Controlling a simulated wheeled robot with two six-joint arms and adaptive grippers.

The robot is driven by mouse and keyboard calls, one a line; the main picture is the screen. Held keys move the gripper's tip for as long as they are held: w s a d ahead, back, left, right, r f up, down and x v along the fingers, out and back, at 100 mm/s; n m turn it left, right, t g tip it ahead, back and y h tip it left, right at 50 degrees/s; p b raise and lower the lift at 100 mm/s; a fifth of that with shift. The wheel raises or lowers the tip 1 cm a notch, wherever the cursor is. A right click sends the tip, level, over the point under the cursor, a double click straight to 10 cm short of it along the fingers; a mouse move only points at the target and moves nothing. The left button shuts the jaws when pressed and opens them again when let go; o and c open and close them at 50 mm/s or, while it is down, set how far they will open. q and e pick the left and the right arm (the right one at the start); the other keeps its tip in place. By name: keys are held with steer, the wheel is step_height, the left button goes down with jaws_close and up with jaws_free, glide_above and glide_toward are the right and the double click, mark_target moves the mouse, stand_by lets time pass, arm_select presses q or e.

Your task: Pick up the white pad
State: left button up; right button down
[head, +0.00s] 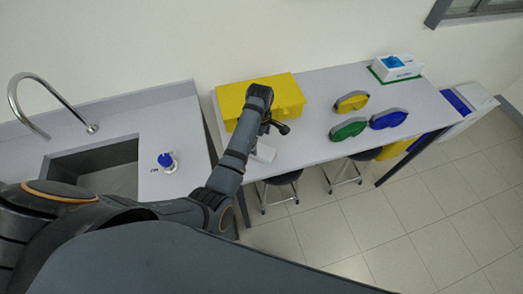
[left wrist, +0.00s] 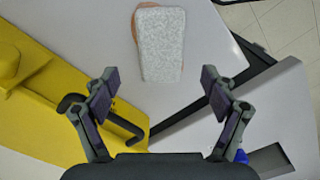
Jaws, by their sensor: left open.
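The white pad (left wrist: 160,45) is a speckled, rounded rectangle on the table, with a tan edge showing around its upper left side. In the head view the white pad (head: 264,153) is partly covered by my left arm, beside the yellow box. My left gripper (left wrist: 159,78) is open and empty, its two fingers spread wide. In the left wrist view the pad lies ahead, between the lines of the fingers, and not gripped. In the head view the left gripper (head: 274,127) is over the table near the pad. My right gripper is not in view.
The yellow box (head: 290,92) stands close beside the gripper. Yellow (head: 352,102), green (head: 348,130) and blue (head: 388,119) cases lie to the right. A white box (head: 396,67) stands at the far right. A sink (head: 95,170) is left, past a gap.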

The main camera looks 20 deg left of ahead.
mark_target(261, 151)
arm_select(q)
steer(key=shift+w+f, duration=0.1)
steer(key=shift+f, duration=0.35)
steer(key=shift+w+a+f, duration=0.1)
steer(key=shift+w+f, duration=0.1)
steer(key=shift+s+d+f+p, duration=0.2)
steer(key=shift+f+p, duration=0.45)
steer(key=shift+p, duration=0.15)
steer(key=f, duration=0.2)
steer(key=shift+s+d+f+p, duration=0.2)
steer(key=shift+f+p, duration=0.15)
steer(key=shift+f, duration=0.55)
steer(key=c, duration=0.9)
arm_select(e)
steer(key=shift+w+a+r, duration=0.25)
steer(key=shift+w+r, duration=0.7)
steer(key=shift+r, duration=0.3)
